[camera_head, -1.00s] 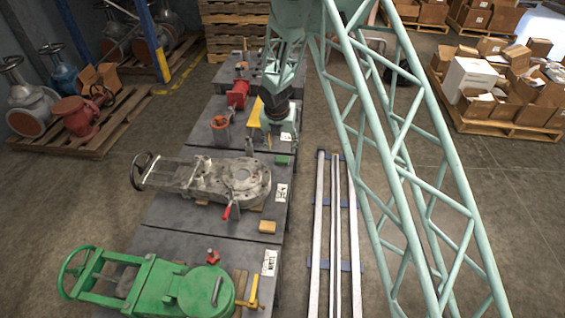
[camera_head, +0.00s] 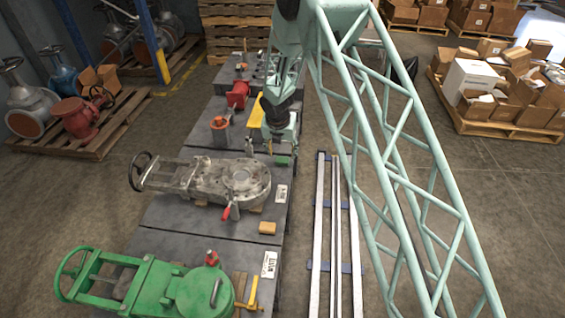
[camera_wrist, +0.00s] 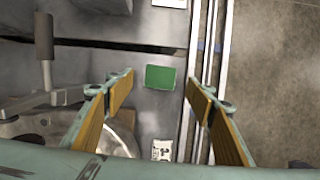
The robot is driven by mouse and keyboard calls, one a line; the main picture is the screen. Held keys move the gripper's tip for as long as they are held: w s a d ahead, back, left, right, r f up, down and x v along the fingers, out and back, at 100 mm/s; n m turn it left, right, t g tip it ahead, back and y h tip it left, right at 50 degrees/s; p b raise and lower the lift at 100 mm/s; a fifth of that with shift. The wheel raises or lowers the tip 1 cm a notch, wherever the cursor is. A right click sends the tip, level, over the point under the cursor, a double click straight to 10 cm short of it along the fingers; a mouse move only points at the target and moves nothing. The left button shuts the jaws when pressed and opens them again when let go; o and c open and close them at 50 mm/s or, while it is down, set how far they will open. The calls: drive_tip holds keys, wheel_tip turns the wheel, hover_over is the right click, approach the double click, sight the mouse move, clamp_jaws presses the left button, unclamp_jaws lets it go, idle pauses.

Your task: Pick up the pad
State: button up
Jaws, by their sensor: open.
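A small green rectangular pad (camera_head: 282,160) lies flat on the grey table near its right edge, just past the grey valve. In the wrist view the pad (camera_wrist: 160,77) lies on the metal surface, framed between my fingers. My gripper (camera_head: 281,144) is over the table at the pad's far side in the head view. In the wrist view my gripper (camera_wrist: 160,94) is open, one finger on each side of the pad, with nothing held. The height of the fingers above the pad is hard to tell.
The grey valve (camera_head: 240,182) lies close to the pad, with the green valve (camera_head: 198,288) nearer. A small wooden block (camera_head: 267,228) and white labels sit along the table edge. Long metal bars (camera_head: 335,230) lie right of the table.

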sight(283, 160)
drive_tip(key=shift+b+x, duration=1)
drive_tip(key=shift+x, duration=1.55)
drive_tip(key=shift+s, duration=0.2)
drive_tip(key=shift+c, duration=0.7)
drive_tip(key=c, duration=0.7)
